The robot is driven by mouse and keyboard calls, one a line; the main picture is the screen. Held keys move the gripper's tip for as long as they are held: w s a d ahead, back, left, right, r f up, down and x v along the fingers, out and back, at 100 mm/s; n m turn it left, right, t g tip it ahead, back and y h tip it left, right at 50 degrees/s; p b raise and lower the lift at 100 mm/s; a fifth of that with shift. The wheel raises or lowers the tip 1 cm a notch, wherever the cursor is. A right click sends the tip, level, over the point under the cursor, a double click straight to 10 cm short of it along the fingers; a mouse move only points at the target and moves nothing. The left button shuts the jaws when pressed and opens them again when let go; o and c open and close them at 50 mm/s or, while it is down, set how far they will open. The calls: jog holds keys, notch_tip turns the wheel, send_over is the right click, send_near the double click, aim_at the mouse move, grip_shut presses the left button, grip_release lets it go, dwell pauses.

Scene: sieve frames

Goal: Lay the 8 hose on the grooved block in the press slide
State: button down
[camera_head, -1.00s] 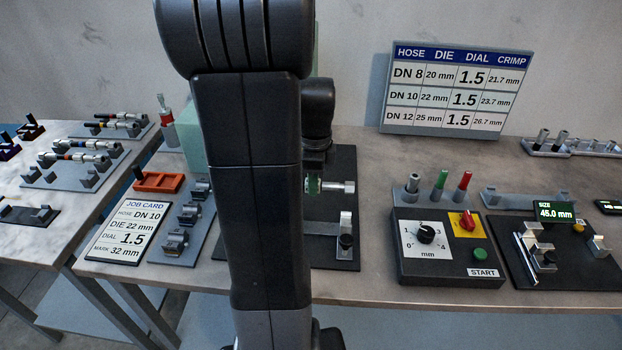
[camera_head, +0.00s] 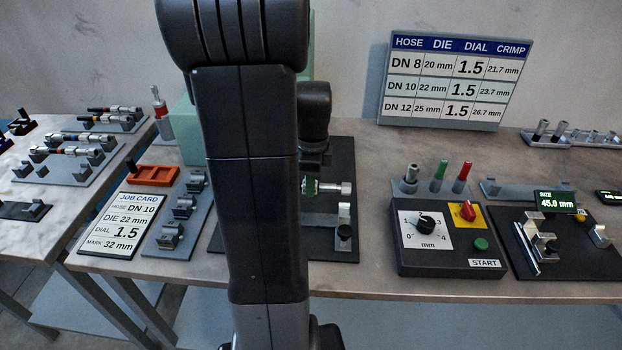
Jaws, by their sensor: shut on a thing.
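My gripper (camera_head: 314,166) is mostly hidden behind my own upright arm link. It is low over a dark base plate (camera_head: 340,165) and shut on a hose, of which a silver end fitting (camera_head: 335,188) sticks out to the right. A green part (camera_head: 311,187) shows at the fitting's left end; I cannot tell whether it belongs to the hose. The hose lies about level. The rest of it, the grooved block and most of the press slide are hidden by my arm, so I cannot tell whether the hose touches the block.
A silver upright with a dark knob (camera_head: 344,229) stands on the plate just in front of the fitting. The control box (camera_head: 450,240) is to the right. The job card (camera_head: 122,225), grey die rack (camera_head: 178,220) and orange tray (camera_head: 153,176) are left. A hose rack (camera_head: 70,165) is on the left table.

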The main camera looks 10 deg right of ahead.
jog(key=shift+f+b, duration=1.8)
jog(key=shift+f, duration=1.1)
jog(key=shift+f+b, duration=0.35)
jog(key=shift+f, duration=0.25)
jog(key=c, duration=1.1)
grip_release()
notch_tip(320, 180, up, 14)
jog(key=shift+d+f, duration=0.1)
notch_tip(320, 180, down, 14)
jog(key=shift+r, duration=0.4)
jog(key=shift+f, duration=0.15)
